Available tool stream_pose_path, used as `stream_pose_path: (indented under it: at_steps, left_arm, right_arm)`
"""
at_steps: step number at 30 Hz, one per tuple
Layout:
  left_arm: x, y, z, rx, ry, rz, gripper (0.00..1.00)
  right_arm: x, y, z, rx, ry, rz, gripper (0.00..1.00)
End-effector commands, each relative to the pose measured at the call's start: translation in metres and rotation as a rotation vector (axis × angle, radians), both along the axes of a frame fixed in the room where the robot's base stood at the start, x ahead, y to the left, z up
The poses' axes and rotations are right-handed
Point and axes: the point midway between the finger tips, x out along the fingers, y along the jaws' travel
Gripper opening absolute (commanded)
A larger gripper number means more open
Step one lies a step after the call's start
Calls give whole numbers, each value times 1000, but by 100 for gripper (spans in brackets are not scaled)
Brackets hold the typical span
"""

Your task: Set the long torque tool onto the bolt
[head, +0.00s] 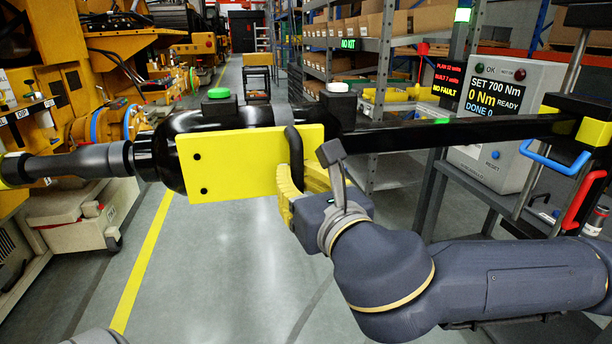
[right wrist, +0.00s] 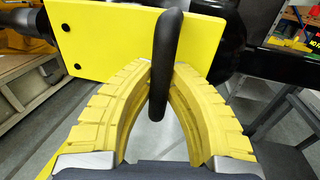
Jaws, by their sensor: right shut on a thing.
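The long torque tool (head: 225,116) is a black body with a yellow side plate (head: 230,172) and a grey nose (head: 75,163) pointing left. It hangs level across the head view, joined to a black arm (head: 450,132) from the right. My right gripper (head: 296,183) has yellow fingers shut on the tool's black loop handle (right wrist: 165,70), which stands in front of the plate. The nose tip is at the left edge, in front of the yellow machine; I cannot tell whether it touches a bolt there. My left gripper is out of view.
A control box (head: 497,115) at right reads SET 700 Nm, 0 Nm READY, DONE 0. Yellow machinery (head: 105,110) fills the left side. Shelves with boxes (head: 365,35) stand behind. The grey floor (head: 200,285) with a yellow line is clear in the middle.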

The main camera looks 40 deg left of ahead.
Motion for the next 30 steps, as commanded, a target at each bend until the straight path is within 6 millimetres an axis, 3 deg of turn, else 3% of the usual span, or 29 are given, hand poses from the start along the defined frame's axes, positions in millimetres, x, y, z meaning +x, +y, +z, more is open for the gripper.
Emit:
stream_pose_path:
  at_steps: [5,6,12,22,30]
  left_arm:
    - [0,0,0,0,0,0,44]
    - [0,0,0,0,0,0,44]
    - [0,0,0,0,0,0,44]
    - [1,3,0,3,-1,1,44]
    - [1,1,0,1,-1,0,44]
  right_arm:
    - [-4,1,-2,-4,3,10,0]
    - [-4,1,-2,-4,3,10,19]
    - [-2,0,-1,-2,2,6,41]
    - [-3,-4,-1,-1,2,3,41]
    - [-20,-33,-1,-2,1,4,41]
